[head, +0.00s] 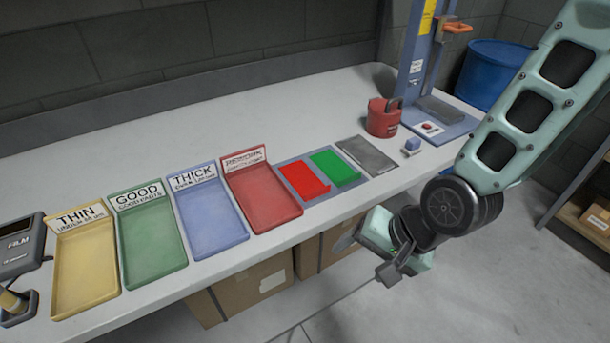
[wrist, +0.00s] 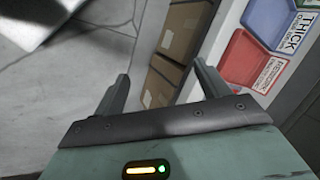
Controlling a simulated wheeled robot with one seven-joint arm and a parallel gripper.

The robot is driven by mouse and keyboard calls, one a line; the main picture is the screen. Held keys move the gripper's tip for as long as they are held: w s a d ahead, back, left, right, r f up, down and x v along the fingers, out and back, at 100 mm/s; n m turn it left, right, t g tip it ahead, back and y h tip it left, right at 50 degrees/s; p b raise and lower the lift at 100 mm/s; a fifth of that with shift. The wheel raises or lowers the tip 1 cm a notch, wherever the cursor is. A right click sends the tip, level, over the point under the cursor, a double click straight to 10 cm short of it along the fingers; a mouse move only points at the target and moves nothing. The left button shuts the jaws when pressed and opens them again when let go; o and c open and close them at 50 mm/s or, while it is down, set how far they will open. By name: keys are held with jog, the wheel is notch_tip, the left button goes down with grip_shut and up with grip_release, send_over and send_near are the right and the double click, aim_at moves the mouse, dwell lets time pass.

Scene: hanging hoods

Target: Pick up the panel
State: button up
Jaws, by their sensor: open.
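Several flat pieces could be the panel, and I cannot tell which one is meant. A red piece (head: 303,180) and a green piece (head: 335,168) lie side by side on a blue-grey mat (head: 320,194) on the bench. A flat grey plate (head: 366,155) lies just right of them. My gripper (head: 365,257) is off the bench's front edge, to the front right of these pieces. In the wrist view its two fingers (wrist: 161,82) are spread apart with nothing between them. None of the three pieces shows clearly in the wrist view.
Yellow (head: 85,280), green (head: 152,254), blue (head: 212,228) and red (head: 267,205) labelled trays line the bench (head: 120,154). A red can (head: 382,118) and a blue press (head: 445,122) stand at the right. Cardboard boxes (head: 240,291) sit underneath.

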jog(key=w+a+f+m+t+y+p, duration=0.1)
jog(key=w+a+f+m+y, duration=0.1)
jog(key=m, duration=0.4)
jog(key=m+t+b, duration=0.8)
jog(key=m, duration=1.1)
send_near(318, 191)
jog(key=shift+y, duration=0.4)
jog(key=p+x, duration=0.1)
jog(key=x, duration=0.4)
jog(key=shift+w+d+f+p, duration=0.1)
jog(key=shift+w+f+p, duration=0.1)
jog(key=shift+f+p, duration=0.2)
jog(key=p+x, duration=0.1)
jog(key=x, duration=0.3)
jog(key=shift+w, duration=0.2)
jog(key=c, duration=0.7)
